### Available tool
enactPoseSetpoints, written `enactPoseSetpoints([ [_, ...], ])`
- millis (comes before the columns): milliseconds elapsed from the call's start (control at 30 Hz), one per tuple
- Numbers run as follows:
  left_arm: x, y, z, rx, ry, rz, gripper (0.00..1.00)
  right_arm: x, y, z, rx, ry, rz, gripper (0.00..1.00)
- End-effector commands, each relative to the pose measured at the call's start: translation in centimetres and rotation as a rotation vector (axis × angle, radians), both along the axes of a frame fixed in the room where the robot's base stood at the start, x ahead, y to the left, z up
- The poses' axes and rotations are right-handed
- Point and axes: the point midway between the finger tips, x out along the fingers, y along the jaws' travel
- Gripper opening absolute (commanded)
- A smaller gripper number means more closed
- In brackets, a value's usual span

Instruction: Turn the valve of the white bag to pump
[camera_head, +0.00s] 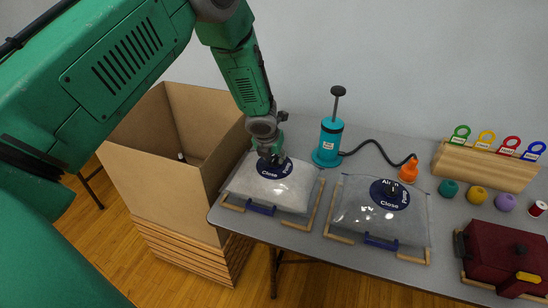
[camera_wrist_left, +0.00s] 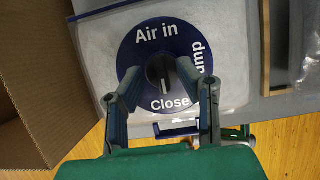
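The white bag (camera_head: 262,191) lies flat on the near left of the table, inside a wooden frame. Its round blue valve dial (camera_wrist_left: 131,59) reads "Air in", "Pump" and "Close". The black knob (camera_wrist_left: 160,72) sits at its centre, and its white mark seems to point toward "Close". My left gripper (camera_head: 271,157) is over this valve and hides part of the dial in the head view. In the left wrist view my left gripper (camera_wrist_left: 159,79) is open, its fingertips on either side of the knob with gaps visible. My right gripper is not in view.
A teal hand pump (camera_head: 328,141) has a black hose to an orange nozzle (camera_head: 409,170). A clear grey bag (camera_head: 365,216) with its own blue dial lies to the right. A large cardboard box (camera_head: 160,190) stands left of the table. A dark red case (camera_head: 505,255) is far right.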

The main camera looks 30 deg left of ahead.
Motion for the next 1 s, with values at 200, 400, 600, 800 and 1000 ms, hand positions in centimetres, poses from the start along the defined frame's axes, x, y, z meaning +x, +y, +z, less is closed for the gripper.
enactPoseSetpoints([
  [200, 0.12, -0.04, -0.28, 0.000, 0.000, 0.000, 0.30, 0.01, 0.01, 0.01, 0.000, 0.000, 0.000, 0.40],
  [400, 0.12, -0.14, -0.23, 0.001, 0.000, -0.001, 0.00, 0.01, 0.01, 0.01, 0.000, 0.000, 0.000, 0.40],
  [600, 0.12, -0.02, -0.28, 0.000, 0.000, 0.000, 0.00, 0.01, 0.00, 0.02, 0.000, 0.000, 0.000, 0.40],
  [800, 0.12, -0.06, -0.24, 0.001, 0.000, 0.027, 0.00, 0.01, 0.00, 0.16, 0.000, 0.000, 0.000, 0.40],
  [1000, 0.13, -0.08, -0.20, 0.003, 0.001, 0.125, 0.00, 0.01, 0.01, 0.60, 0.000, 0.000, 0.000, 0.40],
])
